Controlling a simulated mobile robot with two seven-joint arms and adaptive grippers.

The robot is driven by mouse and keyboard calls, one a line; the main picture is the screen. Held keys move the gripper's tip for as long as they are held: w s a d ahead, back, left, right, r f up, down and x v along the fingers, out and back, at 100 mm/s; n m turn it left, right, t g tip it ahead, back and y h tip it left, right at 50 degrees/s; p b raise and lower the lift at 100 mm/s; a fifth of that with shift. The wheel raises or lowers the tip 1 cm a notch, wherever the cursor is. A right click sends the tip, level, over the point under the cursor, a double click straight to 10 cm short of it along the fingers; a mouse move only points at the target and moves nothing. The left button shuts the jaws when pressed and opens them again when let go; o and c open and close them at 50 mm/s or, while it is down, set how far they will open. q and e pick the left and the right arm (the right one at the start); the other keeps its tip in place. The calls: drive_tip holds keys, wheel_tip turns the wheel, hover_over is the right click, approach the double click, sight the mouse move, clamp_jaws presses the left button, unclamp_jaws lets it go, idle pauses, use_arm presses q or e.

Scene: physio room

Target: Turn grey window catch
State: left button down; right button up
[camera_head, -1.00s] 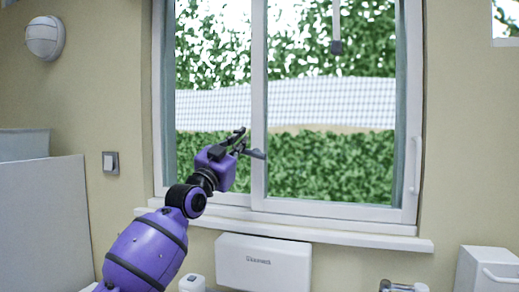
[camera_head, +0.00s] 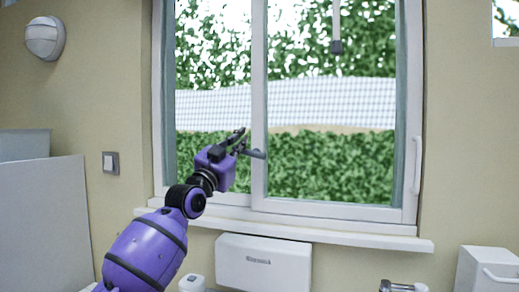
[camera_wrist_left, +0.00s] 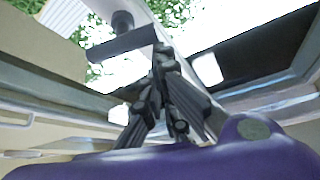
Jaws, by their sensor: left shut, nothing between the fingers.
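The grey window catch (camera_head: 254,154) is a small lever on the middle upright of the sliding window (camera_head: 259,60). In the head view it sticks out to the right, partly hidden behind my left gripper (camera_head: 240,134). In the left wrist view the catch (camera_wrist_left: 122,42) is a dark grey bar with a round pivot. My left gripper (camera_wrist_left: 162,55) is shut and empty there, its fingertips close to the bar's right end. I cannot tell whether they touch it. My right gripper is not in view.
The window sill (camera_head: 330,236) runs below the window, with a white box (camera_head: 263,262) under it. A white vertical handle (camera_head: 417,165) is on the right window frame. A wall switch (camera_head: 110,163) is at left. A metal fitting (camera_head: 402,286) shows at lower right.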

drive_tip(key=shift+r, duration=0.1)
use_arm(q)
wheel_tip(320, 180, up, 5)
drive_tip(key=s+p, duration=0.2)
drive_tip(key=p, duration=0.1)
drive_tip(key=d+f+v, duration=0.1)
drive_tip(key=v, duration=0.8)
drive_tip(key=shift+f+b, duration=0.45)
drive_tip(key=shift+f, duration=0.05)
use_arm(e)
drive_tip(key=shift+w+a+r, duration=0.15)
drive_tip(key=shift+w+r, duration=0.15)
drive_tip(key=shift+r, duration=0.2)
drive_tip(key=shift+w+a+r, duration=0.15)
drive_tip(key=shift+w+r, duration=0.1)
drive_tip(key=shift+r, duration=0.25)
